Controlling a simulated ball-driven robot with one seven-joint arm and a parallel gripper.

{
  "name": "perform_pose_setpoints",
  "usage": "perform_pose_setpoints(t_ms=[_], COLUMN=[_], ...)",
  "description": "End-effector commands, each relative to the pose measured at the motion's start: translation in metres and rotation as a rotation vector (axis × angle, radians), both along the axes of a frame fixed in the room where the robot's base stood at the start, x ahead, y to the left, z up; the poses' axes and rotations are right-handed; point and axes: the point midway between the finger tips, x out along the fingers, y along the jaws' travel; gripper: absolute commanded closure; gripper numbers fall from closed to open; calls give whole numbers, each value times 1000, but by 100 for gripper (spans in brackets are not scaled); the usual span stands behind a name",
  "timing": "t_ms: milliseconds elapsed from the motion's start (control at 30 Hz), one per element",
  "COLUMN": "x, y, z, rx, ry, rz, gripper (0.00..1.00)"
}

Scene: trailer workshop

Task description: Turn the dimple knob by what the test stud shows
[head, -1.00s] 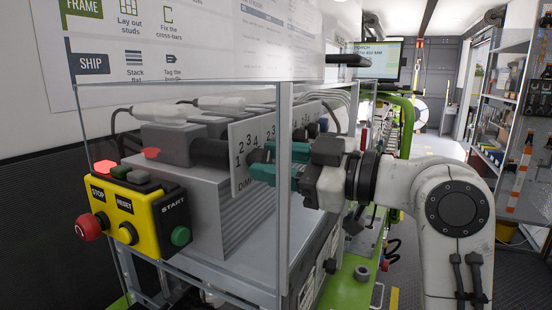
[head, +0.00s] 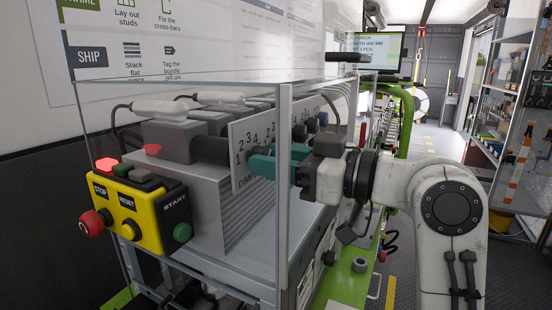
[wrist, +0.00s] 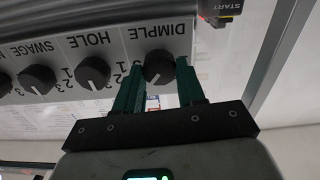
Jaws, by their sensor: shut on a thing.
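The dimple knob (wrist: 159,66) is a round black knob under the word DIMPLE on the white dial panel (wrist: 118,42) in the wrist view. Its white mark points down and slightly left. My gripper (wrist: 158,78) has one teal finger on each side of the knob and is shut on it. In the head view my gripper (head: 262,163) reaches in at the panel's face, and its fingers hide the knob. Some of the dial's numbers are hidden by the fingers. I cannot make out a test stud in either view.
The hole knob (wrist: 92,72) and swage knob (wrist: 37,79) sit beside the dimple knob in the wrist view. A clear guard with a metal post (head: 284,190) stands close to my gripper. A yellow control box (head: 150,212) with stop, reset and start buttons is at left.

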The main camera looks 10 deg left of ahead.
Motion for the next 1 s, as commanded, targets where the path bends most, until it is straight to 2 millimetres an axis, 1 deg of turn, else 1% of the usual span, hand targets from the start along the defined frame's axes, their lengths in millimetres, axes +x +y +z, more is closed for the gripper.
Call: perform_pose_setpoints(t_ms=[133,167,400,633,767,867,1000], x=[0,0,0,0,-2,-6,-15], y=[0,0,0,0,-7,-21,-47], z=[0,0,0,0,-1,-2,-3], rx=[0,0,0,0,1,2,1], ry=[0,0,-1,-1,-1,-3,-4], rz=[-1,-1,-1,-1,-2,-4,-5], gripper=[91,59,36,36,36,36,36])
